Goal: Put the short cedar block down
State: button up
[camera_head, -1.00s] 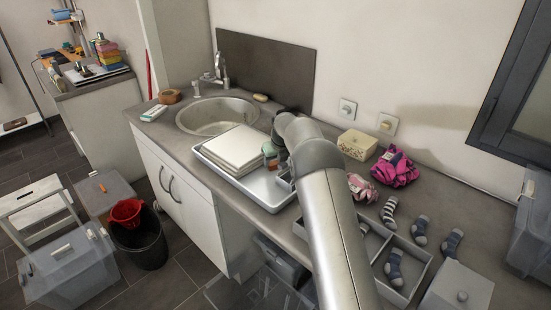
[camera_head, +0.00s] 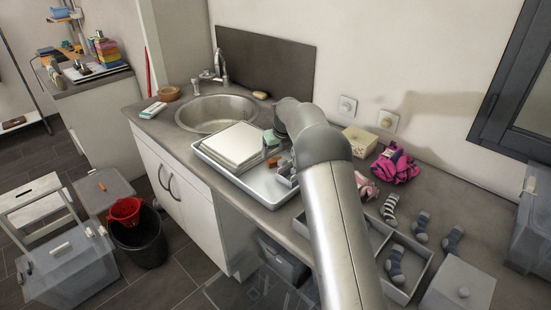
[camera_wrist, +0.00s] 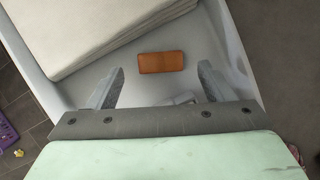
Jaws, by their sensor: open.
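The short cedar block (camera_wrist: 162,62), an orange-brown bar with rounded corners, lies flat on the floor of the pale grey tray (camera_wrist: 190,30) in the wrist view. In the head view the block (camera_head: 273,161) shows small, just left of my gripper (camera_head: 284,172), in the tray (camera_head: 262,193) by the sink. My gripper (camera_wrist: 160,82) is open, with one finger on either side and nearer the camera than the block. Clear gaps show between the block and both fingers, and nothing is between the jaws.
A stack of white slabs (camera_head: 237,146) fills the tray's left part, close to the block. The sink (camera_head: 216,112) is behind the tray. A grey divided box (camera_head: 405,282) with socks and a pink cloth (camera_head: 395,165) are to the right on the counter.

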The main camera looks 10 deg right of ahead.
jog(key=b+v, duration=0.1)
jog(key=v, duration=0.6)
jog(key=shift+s+r, duration=0.1)
jog(key=shift+r, duration=0.05)
jog(key=shift+s+r, duration=0.2)
jog(key=shift+s, duration=0.05)
jog(key=s+r+n+g, duration=0.1)
jog(key=s+r+n, duration=0.1)
jog(key=s+n, duration=0.65)
jog(key=s+r+n+g, duration=0.1)
jog(key=s+r+n, duration=0.35)
jog(key=s, duration=0.75)
jog(key=s+f+n+g, duration=0.1)
jog(key=s+f+n, duration=0.3)
jog(key=s+n, duration=0.6)
jog(key=s+f+n+h, duration=0.1)
jog(key=s+f+n, duration=0.3)
jog(key=s+n, duration=0.6)
jog(key=s, duration=0.9)
jog(key=shift+g, duration=0.4)
jog(key=shift+f, duration=0.1)
